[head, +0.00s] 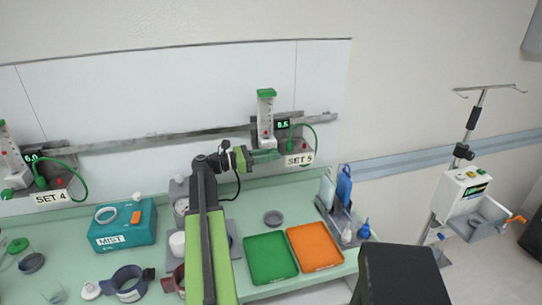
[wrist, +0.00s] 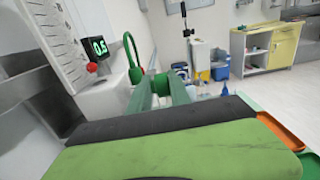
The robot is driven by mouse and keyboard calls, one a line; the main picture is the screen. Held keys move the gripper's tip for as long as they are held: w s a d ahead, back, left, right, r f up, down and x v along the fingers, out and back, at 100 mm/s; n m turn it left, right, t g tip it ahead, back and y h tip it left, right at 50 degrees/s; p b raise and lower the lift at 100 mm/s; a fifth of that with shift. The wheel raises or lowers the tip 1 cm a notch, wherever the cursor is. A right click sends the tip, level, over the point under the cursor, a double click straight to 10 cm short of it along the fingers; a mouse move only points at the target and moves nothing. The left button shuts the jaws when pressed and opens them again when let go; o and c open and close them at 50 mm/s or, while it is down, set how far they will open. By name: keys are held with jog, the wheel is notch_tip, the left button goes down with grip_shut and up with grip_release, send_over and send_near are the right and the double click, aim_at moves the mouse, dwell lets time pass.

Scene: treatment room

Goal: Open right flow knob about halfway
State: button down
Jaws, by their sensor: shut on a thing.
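The right flow meter (head: 266,115) is a clear upright scale tube with a green cap on the wall rail. Its display (head: 282,124) is lit green and appears to read 0.5 in the wrist view (wrist: 97,47); its label says SET 5. My gripper (head: 265,156) reaches in from the left at the foot of this meter. In the wrist view its two green fingers (wrist: 160,84) are shut on the green flow knob, which is mostly hidden between them. How far the knob is turned cannot be seen.
A left flow meter (head: 10,160) reads 6.0 above its SET 4 label. A teal MIST box (head: 122,228), green tray (head: 270,258), orange tray (head: 315,246) and bottle rack (head: 345,220) stand on the counter. A green hose (head: 315,135) loops right of the knob.

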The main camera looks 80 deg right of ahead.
jog(key=shift+a+f+b, duration=0.15)
jog(key=shift+f+b, duration=0.4)
jog(key=shift+b, duration=0.15)
jog(key=shift+r+g+h+b, duration=0.2)
jog(key=shift+g+h+b, duration=0.1)
jog(key=shift+g+b, duration=0.3)
jog(key=shift+r, duration=0.2)
jog(key=c, duration=1.3)
grip_release()
jog(key=shift+a, duration=0.1)
jog(key=shift+c, duration=0.2)
